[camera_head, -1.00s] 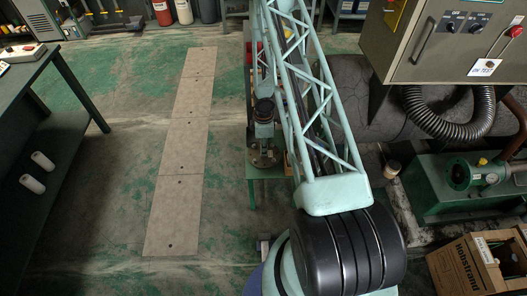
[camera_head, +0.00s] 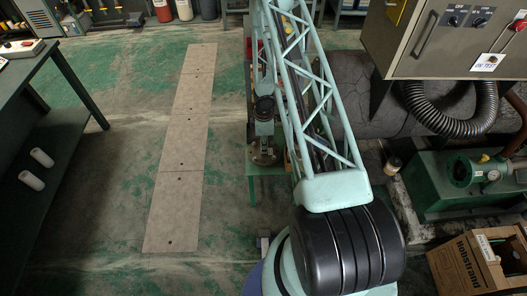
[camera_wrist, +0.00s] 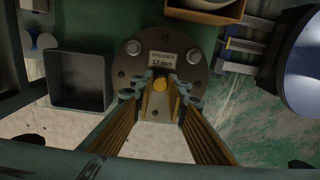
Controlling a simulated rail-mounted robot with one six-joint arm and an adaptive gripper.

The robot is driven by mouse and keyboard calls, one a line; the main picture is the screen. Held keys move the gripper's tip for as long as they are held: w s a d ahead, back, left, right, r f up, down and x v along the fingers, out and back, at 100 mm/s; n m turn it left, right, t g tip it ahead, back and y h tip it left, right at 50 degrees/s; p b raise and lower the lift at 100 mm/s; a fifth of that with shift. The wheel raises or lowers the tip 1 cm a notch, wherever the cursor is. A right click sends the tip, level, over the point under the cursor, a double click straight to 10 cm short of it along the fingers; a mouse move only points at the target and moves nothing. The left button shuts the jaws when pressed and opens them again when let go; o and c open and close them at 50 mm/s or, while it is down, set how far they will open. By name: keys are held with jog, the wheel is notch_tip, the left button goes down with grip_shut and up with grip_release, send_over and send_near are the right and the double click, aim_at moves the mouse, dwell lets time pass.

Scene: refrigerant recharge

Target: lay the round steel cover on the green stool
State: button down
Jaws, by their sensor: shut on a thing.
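The round steel cover (camera_wrist: 130,72) is a dark grey disc with bolt holes around its rim and a label reading "SPANNER 17 mm". My gripper (camera_wrist: 160,88) is shut on a small yellow-orange part at the cover's middle, between its fingers. In the head view the cover (camera_head: 263,157) shows below my wrist, over or at the top of the green stool (camera_head: 268,171). My arm hides much of the stool. I cannot tell whether the cover touches the stool's top.
A dark bench (camera_head: 52,110) stands at the left. A grey control cabinet (camera_head: 440,45) and green machine (camera_head: 450,185) stand at the right.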

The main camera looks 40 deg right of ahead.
jog(key=shift+f+b, duration=0.8)
jog(key=shift+f, duration=0.15)
jog(key=c, duration=2.6)
grip_release()
jog(key=shift+f, duration=0.15)
jog(key=shift+o, duration=0.2)
notch_tip(320, 180, up, 12)
jog(key=p, duration=1.1)
jog(key=shift+p, duration=0.4)
